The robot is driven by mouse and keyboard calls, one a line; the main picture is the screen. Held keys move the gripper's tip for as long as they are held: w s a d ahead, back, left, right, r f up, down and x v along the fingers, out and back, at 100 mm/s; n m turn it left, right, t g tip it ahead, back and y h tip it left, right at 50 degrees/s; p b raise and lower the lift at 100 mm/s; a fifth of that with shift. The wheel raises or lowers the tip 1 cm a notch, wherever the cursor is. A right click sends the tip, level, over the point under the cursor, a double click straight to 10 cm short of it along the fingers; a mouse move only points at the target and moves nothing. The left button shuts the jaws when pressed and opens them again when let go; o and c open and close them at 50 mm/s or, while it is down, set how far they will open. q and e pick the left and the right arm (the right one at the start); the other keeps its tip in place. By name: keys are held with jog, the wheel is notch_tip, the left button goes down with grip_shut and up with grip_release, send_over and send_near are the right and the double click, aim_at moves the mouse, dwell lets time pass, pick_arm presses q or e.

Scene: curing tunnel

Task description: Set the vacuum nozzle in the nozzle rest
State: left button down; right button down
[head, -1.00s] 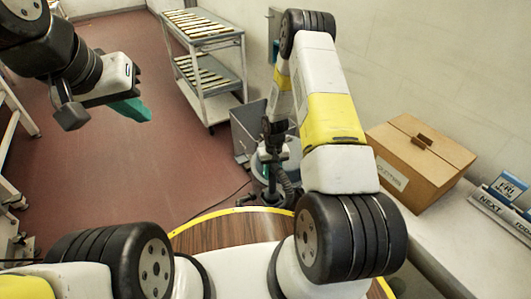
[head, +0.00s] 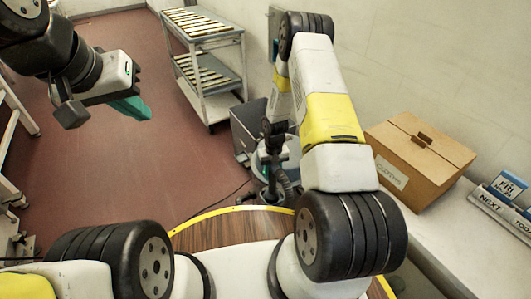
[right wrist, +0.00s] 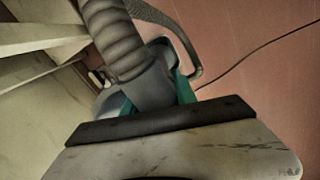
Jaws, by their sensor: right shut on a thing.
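My right gripper (right wrist: 157,98) is shut on the grey vacuum nozzle (right wrist: 148,88), between its teal fingers in the right wrist view. A ribbed grey hose (right wrist: 118,45) runs up from the nozzle. In the head view my right arm hides most of this gripper, and the nozzle cannot be made out clearly. The vacuum's round pale body (head: 264,162) stands on the floor beyond the arm, partly hidden. My left gripper (head: 134,108) hangs at the upper left, away from all of this; its teal fingers overlap, and their gap cannot be judged. I cannot make out the nozzle rest.
A grey bin (head: 246,128) stands beside the vacuum. A shelved trolley (head: 209,62) stands behind, near the wall. A cardboard box (head: 421,158) and a blue calendar block (head: 506,187) sit on the right-hand counter. A thin cable (head: 222,200) lies on the open red floor.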

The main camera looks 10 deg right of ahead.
jog(key=c, duration=0.9)
grip_release()
notch_tip(320, 180, up, 8)
jog(key=shift+w, duration=0.1)
jog(key=s+r+t, duration=0.2)
jog(key=s+r, duration=0.1)
jog(key=r, duration=1.1)
jog(key=s+r+t, duration=0.1)
jog(key=s+r, duration=0.1)
jog(key=r, duration=1.3)
jog(key=s+a+r+t+y, duration=0.1)
jog(key=s+r, duration=0.6)
jog(key=s, duration=0.3)
jog(key=s+a+r+t+y, duration=0.1)
jog(key=s+r+t, duration=0.1)
jog(key=s+r, duration=0.4)
jog(key=shift+s+r, duration=0.35)
jog(key=shift+s, duration=1.55)
